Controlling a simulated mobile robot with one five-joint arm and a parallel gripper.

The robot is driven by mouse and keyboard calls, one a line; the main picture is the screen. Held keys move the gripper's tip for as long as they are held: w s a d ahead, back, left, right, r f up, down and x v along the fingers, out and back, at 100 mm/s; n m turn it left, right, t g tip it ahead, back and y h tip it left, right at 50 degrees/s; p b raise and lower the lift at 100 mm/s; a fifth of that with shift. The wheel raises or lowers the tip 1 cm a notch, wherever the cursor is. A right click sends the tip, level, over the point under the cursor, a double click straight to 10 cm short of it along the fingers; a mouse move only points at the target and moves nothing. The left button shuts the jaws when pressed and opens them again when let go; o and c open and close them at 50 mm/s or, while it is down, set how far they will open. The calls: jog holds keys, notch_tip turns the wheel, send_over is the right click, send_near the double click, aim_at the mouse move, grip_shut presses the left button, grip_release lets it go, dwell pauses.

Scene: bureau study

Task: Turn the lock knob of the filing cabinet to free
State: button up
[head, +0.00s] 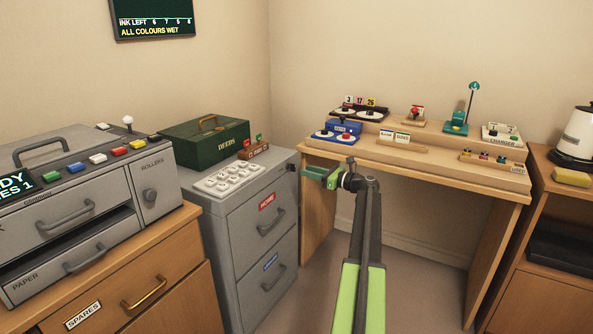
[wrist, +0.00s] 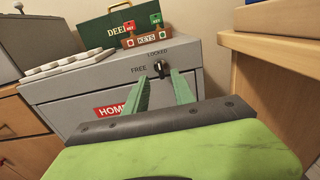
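The grey filing cabinet (head: 225,240) stands left of the desk. Its small dark lock knob (wrist: 160,67) shows near the top right of the cabinet's front in the wrist view. The word FREE is left of the knob and LOCKED is above it. No contact is visible. In the head view my gripper (head: 320,174) is just right of the cabinet's upper right edge.
A green DEEDS box (head: 205,139), a white keypad (head: 235,179) and a KEYS rack (head: 253,151) sit on the cabinet top. The wooden desk (head: 420,163) is close on the right. A grey printer (head: 80,200) stands at left.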

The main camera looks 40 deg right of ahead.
aim_at(291, 167)
jog(key=x, duration=0.5)
jog(key=shift+w+a, duration=0.1)
jog(key=shift+w, duration=0.3)
jog(key=shift+c, duration=0.3)
